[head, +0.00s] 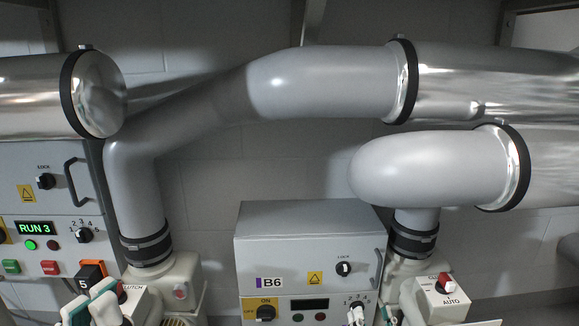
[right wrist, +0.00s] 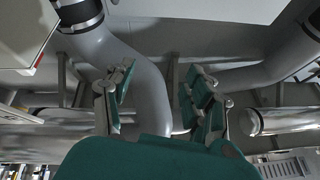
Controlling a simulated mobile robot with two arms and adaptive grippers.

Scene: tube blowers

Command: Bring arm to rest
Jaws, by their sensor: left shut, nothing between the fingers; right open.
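My left gripper (head: 90,308), with teal and white fingers, is at the lower left of the head view, in front of the left blower housing (head: 182,275). It is shut with nothing in it. My right gripper (head: 370,315) shows only its fingertips at the bottom edge of the head view, in front of the B6 control box. In the right wrist view the right gripper (right wrist: 158,82) is open and empty, its teal pads apart. A grey pipe (right wrist: 145,75) shows behind the gap between them; I cannot tell how far away.
The B6 box (head: 300,235) stands at centre, with a dark display. The left cabinet (head: 50,210) reads RUN 3. The right blower housing (head: 440,297) has an AUTO switch. Large grey pipes (head: 335,83) and metal ducts (head: 450,80) run above the boxes.

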